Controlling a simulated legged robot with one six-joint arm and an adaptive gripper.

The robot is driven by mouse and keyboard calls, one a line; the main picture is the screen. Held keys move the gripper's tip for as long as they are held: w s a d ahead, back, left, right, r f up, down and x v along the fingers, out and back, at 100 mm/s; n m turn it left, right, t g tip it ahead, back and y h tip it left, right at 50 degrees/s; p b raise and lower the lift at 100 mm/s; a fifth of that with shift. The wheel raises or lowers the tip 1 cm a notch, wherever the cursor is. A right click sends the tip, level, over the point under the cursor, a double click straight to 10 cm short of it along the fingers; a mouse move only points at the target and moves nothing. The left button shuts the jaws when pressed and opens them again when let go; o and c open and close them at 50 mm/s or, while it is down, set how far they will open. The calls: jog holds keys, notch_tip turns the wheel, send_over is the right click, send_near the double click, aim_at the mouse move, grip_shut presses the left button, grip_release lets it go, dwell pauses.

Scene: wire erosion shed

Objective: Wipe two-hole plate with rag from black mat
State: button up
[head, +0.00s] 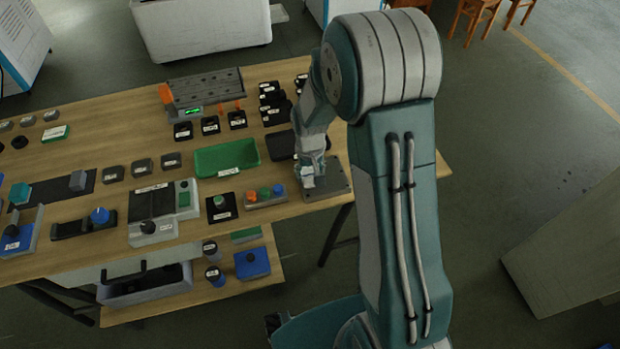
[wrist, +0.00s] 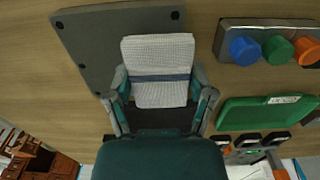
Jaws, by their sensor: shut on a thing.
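The grey two-hole plate (head: 337,183) lies at the right end of the bench in the head view. In the wrist view the plate (wrist: 88,42) fills the upper left, with small dark spots near its edges. My gripper (head: 308,184) is down over the plate's left part. In the wrist view my gripper (wrist: 160,98) is shut on the rag (wrist: 158,50), a white cloth with a blue stripe. The rag overlaps the plate's right part; I cannot tell whether it presses on it. The black mat (head: 281,145) lies behind my gripper, partly hidden by my arm.
A holder with coloured knobs (head: 266,201) stands just left of the plate. A green tray (head: 228,158) lies farther left and back. Black parts (head: 272,107) stand behind the mat. The bench's right edge is close to the plate.

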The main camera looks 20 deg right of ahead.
jog(key=shift+r, duration=2.6)
jog(key=shift+w, duration=0.1)
